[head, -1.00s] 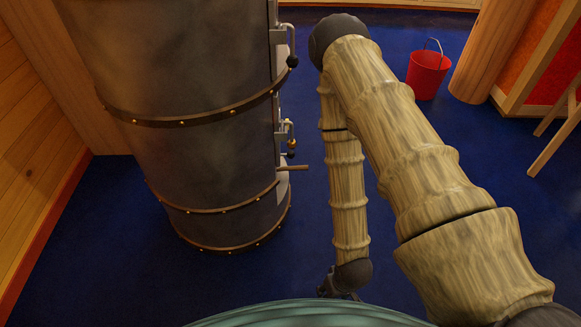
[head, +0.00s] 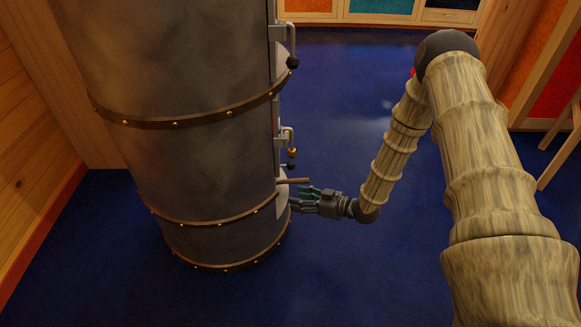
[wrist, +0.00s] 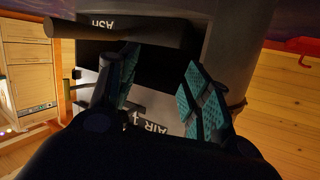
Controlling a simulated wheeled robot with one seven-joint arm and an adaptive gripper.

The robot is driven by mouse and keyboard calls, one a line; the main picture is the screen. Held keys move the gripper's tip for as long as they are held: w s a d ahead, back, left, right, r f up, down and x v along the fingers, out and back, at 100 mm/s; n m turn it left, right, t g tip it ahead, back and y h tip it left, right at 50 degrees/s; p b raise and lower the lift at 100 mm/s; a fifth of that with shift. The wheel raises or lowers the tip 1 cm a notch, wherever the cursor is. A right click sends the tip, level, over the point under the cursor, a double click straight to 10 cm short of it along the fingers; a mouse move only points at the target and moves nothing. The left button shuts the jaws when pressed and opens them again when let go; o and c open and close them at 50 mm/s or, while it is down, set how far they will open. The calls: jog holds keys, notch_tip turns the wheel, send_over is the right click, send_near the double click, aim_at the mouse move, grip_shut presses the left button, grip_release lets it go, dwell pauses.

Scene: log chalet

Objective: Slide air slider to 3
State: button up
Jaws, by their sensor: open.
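The stove (head: 190,165) is a tall dark metal cylinder with riveted bands on the left of the head view. In the wrist view, its pale AIR plate (wrist: 152,124) appears upside down, with a numeral partly visible beside the word. The air slider's knob cannot be made out clearly; my fingers cover part of the plate. My gripper (head: 297,200) is open at the stove's low front, just below a wooden handle (head: 293,181). In the wrist view, my gripper (wrist: 163,66) has its teal-padded fingers spread before the plate, with nothing visibly held between them.
The wooden handle (wrist: 125,32) crosses the wrist view close to my left finger, near an ASH label (wrist: 102,22). Metal latches (head: 287,137) stick out higher on the stove front. Blue carpet (head: 345,110) is clear in front. A log wall (head: 30,130) stands left.

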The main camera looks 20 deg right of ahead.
aim_at(291, 165)
jog(key=w+d+r+n+g+y, duration=0.25)
jog(key=d+r+n+y, duration=0.25)
jog(key=d+r+n, duration=0.25)
jog(key=shift+m+t, duration=0.25)
jog(key=shift+m, duration=0.1)
jog(key=b+x, duration=0.1)
jog(key=x, duration=0.2)
jog(key=b+x, duration=0.2)
jog(key=x, duration=0.1)
jog(key=w+b+x, duration=0.1)
jog(key=x, duration=0.1)
jog(key=shift+w+a+r, duration=0.15)
jog(key=shift+r, duration=0.2)
jog(key=shift+w+a+r+b, duration=0.1)
jog(key=shift+w+a+b, duration=0.2)
jog(key=shift+a, duration=0.3)
grip_shut()
